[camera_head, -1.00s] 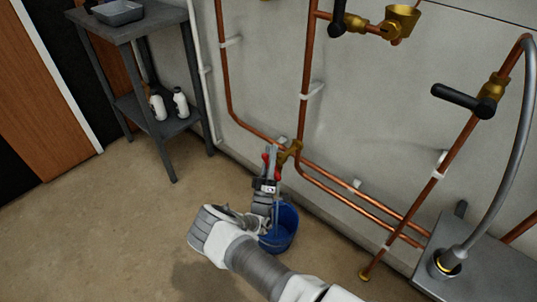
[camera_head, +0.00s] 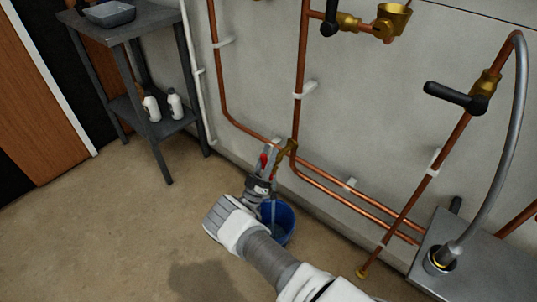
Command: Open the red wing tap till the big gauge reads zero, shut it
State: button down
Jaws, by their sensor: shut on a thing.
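The red wing tap (camera_head: 263,161) is low on the copper pipework, by a brass fitting (camera_head: 287,148). My gripper (camera_head: 267,166) is shut on the tap, and its fingers hide most of it. A thin, pale bluish stream (camera_head: 273,212) shows below the tap, over the blue bucket (camera_head: 283,223). The bucket stands on the floor under the tap, partly hidden by my arm. The big gauge is not in view.
Copper pipes (camera_head: 304,65) run along the wall. A black-handled valve (camera_head: 456,97) is at the right, above a grey unit (camera_head: 484,248) with a hose. A grey shelf stand (camera_head: 110,30) with two white bottles is at the left. The floor at left is clear.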

jog(key=c, duration=0.6)
grip_release()
jog(key=shift+w, duration=0.1)
jog(key=shift+f, duration=0.1)
jog(key=v, duration=1.2)
